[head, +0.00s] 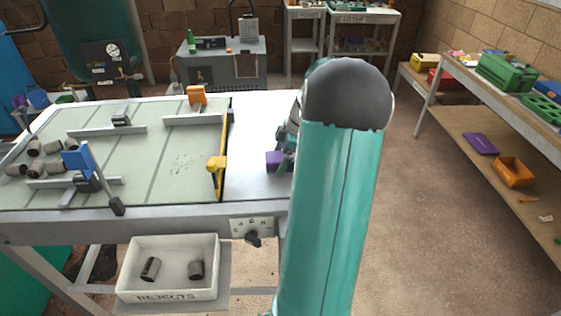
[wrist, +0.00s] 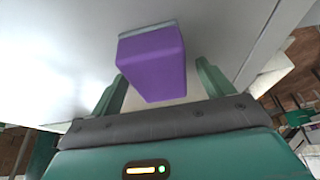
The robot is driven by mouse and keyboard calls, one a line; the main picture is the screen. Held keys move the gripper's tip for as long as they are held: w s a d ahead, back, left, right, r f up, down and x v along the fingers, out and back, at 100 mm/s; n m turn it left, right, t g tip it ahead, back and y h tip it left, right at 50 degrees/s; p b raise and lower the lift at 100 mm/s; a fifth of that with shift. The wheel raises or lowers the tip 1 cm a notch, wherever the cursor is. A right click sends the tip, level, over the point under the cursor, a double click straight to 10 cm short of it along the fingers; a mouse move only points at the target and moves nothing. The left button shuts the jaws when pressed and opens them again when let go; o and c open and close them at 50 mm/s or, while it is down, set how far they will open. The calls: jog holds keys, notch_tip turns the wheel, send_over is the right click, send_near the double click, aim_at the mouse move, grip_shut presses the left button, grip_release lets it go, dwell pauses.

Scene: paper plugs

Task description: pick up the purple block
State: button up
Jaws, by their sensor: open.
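The purple block (head: 274,160) sits on the bare right part of the grey workbench, partly hidden behind my arm and gripper. In the wrist view the purple block (wrist: 152,65) shows between my two green fingers, with a strip of grey at its far edge. My gripper (wrist: 160,72) is open, one finger on each side of the block, with gaps visible. In the head view my gripper (head: 287,158) is at the block's right side, mostly hidden by my arm. I cannot tell how deep the block lies between the fingers.
A yellow clamp piece (head: 217,165) stands along the cutting mat edge, left of the block. The mat (head: 150,185) holds metal bars, a blue-handled tool (head: 80,160) and several grey plugs. A white rejects bin (head: 170,285) is below the bench. Shelves stand at the right.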

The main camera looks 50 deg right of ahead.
aim_at(281, 156)
jog(key=shift+w+f, duration=0.1)
jog(key=shift+f, duration=0.15)
jog(key=c, duration=1.1)
notch_tip(281, 156, up, 10)
jog(key=shift+r, duration=0.1)
